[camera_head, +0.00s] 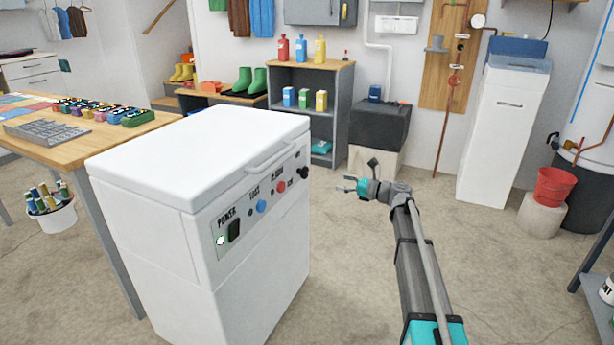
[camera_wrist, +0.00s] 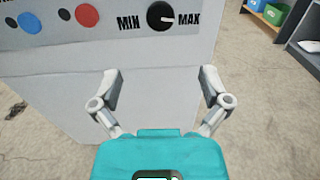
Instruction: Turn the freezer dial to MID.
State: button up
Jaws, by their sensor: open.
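The white chest freezer (camera_head: 255,255) stands left of my arm, with a control panel on its front. Its black dial (camera_head: 303,173) is at the panel's right end. In the wrist view the dial (camera_wrist: 161,16) sits between the words MIN and MAX, and its pale pointer mark points right, toward MAX. I see no MID label. My gripper (camera_head: 350,184) is open and empty, a little right of the freezer. In the wrist view the open fingers (camera_wrist: 161,88) are apart, below the dial and not touching it.
The panel also has a red button (camera_head: 281,187), a blue button (camera_head: 261,206) and a dark power switch (camera_head: 234,230). A handle (camera_head: 272,155) juts from the lid above. A worktable (camera_head: 160,122) stands behind the freezer at left.

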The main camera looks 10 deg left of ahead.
aim_at(307, 174)
jog(key=shift+a, duration=0.1)
jog(key=x, duration=1.3)
jog(key=shift+a+f, duration=0.1)
jog(key=shift+a, duration=0.2)
jog(key=shift+c, duration=0.2)
jog(key=c, duration=1.1)
jog(key=shift+d, duration=0.2)
jog(key=shift+a, duration=0.15)
